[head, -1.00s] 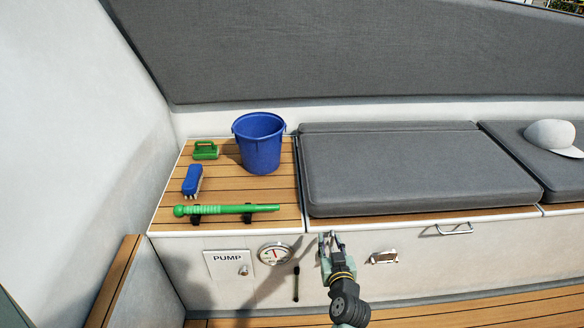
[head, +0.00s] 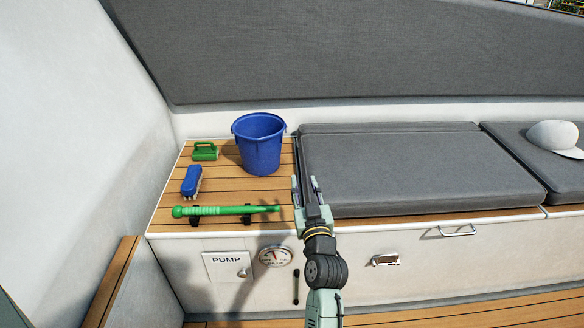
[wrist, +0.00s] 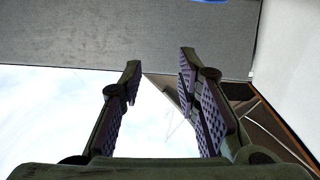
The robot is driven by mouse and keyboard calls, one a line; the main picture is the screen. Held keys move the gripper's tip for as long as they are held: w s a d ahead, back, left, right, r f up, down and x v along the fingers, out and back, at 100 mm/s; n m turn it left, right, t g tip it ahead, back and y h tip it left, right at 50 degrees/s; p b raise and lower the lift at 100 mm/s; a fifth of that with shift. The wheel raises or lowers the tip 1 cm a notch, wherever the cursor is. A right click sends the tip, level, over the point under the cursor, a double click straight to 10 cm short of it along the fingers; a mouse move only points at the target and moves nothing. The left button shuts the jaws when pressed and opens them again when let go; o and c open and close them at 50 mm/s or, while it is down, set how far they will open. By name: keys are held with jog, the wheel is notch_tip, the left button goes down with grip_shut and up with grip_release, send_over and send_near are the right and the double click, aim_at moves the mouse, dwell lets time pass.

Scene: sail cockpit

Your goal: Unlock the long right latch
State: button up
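A small metal latch (head: 385,259) sits on the white locker front (head: 420,262), below the long grey cushion and to the right of my arm. I cannot tell from this view whether it is locked. My gripper (head: 306,184) is raised, up and left of the latch, and appears in front of the cushion's left edge. In the wrist view its two fingers (wrist: 160,60) stand apart with nothing between them. The wrist view looks past the fingers to the grey panel and sky, and the latch does not show there.
A blue bucket (head: 259,146), a blue brush (head: 192,181) and a green tool (head: 226,210) sit on the wooden top left of my gripper. A gauge (head: 275,256) and PUMP panel (head: 228,266) are on the front. A metal handle (head: 457,231) is farther right.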

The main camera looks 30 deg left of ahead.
notch_tip(320, 180, up, 7)
jog(key=s+a+y, duration=0.2)
jog(key=shift+a+f+n+t, duration=0.15)
jog(key=shift+a+n+t, duration=0.15)
jog(key=shift+a, duration=0.1)
